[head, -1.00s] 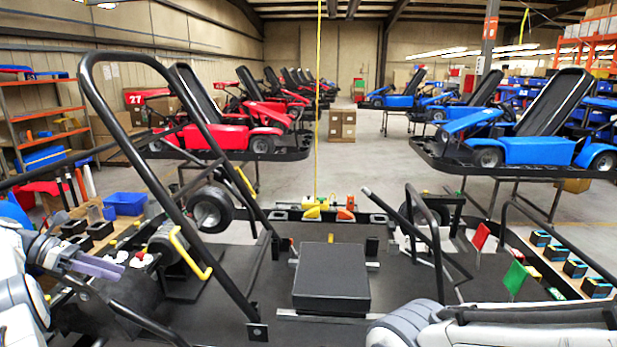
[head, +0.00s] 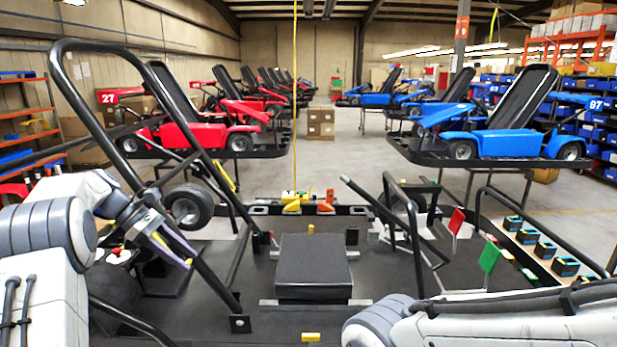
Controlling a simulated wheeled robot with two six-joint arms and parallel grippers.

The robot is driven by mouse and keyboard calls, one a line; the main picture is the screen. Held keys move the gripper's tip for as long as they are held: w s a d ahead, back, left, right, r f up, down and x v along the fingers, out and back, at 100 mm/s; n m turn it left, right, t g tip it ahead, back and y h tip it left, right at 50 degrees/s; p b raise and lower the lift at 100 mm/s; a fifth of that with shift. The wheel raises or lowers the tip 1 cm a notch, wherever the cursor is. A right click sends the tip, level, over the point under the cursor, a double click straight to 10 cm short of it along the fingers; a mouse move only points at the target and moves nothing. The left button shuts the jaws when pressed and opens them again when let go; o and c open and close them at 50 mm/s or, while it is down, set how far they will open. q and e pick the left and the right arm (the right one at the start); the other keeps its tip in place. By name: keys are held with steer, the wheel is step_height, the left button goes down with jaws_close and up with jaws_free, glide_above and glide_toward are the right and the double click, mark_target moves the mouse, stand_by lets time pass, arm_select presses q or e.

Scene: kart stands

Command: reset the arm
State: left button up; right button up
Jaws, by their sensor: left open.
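My left gripper (head: 191,259) is at the left of the head view, in front of a slanted black tube of the kart frame (head: 165,195). Its two slim fingers point down and to the right. They are apart with nothing between them. I cannot tell whether the gripper touches the tube. My right arm (head: 480,322) lies across the bottom right corner; its gripper is not in view.
A black block (head: 313,262) sits mid-deck. A wheel (head: 188,206) stands behind my left gripper. Red (head: 457,220) and green (head: 489,257) flags and several small boxes (head: 546,250) are at right. Red (head: 190,130) and blue (head: 505,140) karts stand behind.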

arm_select(q)
steer(key=s+d+f+m+g+y+b, duration=0.1)
steer(key=s+d+m+y, duration=0.1)
steer(key=s+d+m, duration=0.35)
steer(key=s+d+f+m+y+b, duration=0.1)
steer(key=s+d+f+m+b, duration=0.15)
steer(key=d, duration=0.65)
steer(key=s+d+f+m+g+y+b, duration=0.1)
steer(key=s+d+m+y, duration=0.15)
steer(key=s+d, duration=0.35)
steer(key=s+d+f+m+b, duration=0.1)
steer(key=s+f+m, duration=0.2)
steer(key=s+m, duration=0.2)
steer(key=s+d+f+m+t+y+b, duration=0.1)
steer(key=s+f+m, duration=0.2)
steer(key=s+m, duration=0.2)
steer(key=s+d+f+m+y+b, duration=0.1)
steer(key=s+f+m, duration=0.2)
steer(key=s, duration=0.7)
steer(key=shift+s+d+f+m+t, duration=0.3)
steer(key=shift+s+f+m+t, duration=0.1)
steer(key=shift+m, duration=0.75)
